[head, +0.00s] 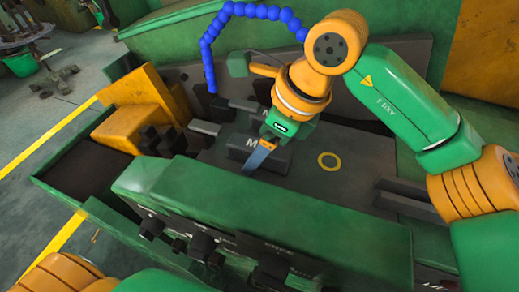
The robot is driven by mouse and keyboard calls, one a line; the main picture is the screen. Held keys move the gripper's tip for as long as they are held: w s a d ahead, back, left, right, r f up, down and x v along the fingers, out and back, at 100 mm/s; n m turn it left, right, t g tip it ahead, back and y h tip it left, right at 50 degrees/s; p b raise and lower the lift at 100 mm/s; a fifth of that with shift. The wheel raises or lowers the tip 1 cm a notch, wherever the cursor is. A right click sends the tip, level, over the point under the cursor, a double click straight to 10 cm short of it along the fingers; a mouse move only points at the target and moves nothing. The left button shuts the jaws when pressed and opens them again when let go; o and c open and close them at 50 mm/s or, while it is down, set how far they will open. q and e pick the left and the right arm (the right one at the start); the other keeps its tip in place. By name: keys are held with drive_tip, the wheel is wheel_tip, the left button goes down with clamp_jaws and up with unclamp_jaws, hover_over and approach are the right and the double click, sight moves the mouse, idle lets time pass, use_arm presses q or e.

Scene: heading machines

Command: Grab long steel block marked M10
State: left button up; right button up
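My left gripper is out of view.
A green machine rail (260,215) with dark knobs runs across the front. A blue segmented hose (209,60) arches above the bed. Smaller dark blocks (160,140) sit at the left, beside an orange part (135,128).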

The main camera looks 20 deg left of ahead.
clamp_jaws()
idle(1.3)
